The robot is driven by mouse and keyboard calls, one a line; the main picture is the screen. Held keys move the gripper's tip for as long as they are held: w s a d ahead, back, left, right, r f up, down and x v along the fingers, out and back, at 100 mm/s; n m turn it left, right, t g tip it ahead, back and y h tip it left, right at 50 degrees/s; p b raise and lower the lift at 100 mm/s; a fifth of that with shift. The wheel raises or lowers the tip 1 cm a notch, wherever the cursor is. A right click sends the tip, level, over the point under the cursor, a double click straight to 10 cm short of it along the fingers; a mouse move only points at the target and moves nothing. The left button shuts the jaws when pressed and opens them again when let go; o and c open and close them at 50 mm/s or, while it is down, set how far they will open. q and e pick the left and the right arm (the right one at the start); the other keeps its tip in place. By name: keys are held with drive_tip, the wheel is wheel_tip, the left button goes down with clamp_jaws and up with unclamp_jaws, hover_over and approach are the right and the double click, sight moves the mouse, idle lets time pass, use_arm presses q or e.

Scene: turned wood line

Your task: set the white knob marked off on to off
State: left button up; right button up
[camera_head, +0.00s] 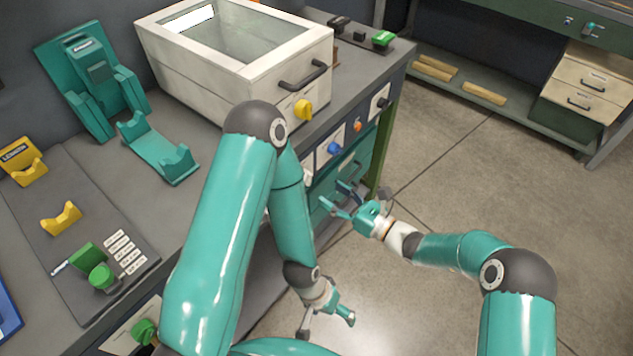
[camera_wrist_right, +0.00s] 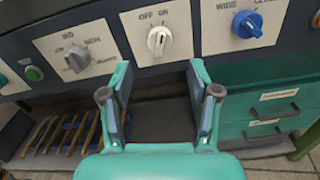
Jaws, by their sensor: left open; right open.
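The white knob (camera_wrist_right: 159,41) sits on a white plate marked OFF and ON in the right wrist view. Its grip bar is near upright, with the top leaning slightly right, toward the ON side. My left gripper (camera_head: 327,326) is open and empty, low above the floor.
A blue knob (camera_wrist_right: 247,24) is right of the white knob, and a grey knob (camera_wrist_right: 77,59) and green button (camera_wrist_right: 33,73) are left. A slatted rack (camera_wrist_right: 60,134) lies below. A white box with a yellow knob (camera_head: 303,110) stands on the bench.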

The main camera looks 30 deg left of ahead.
drive_tip(key=a, duration=0.7)
drive_tip(key=shift+w, duration=0.25)
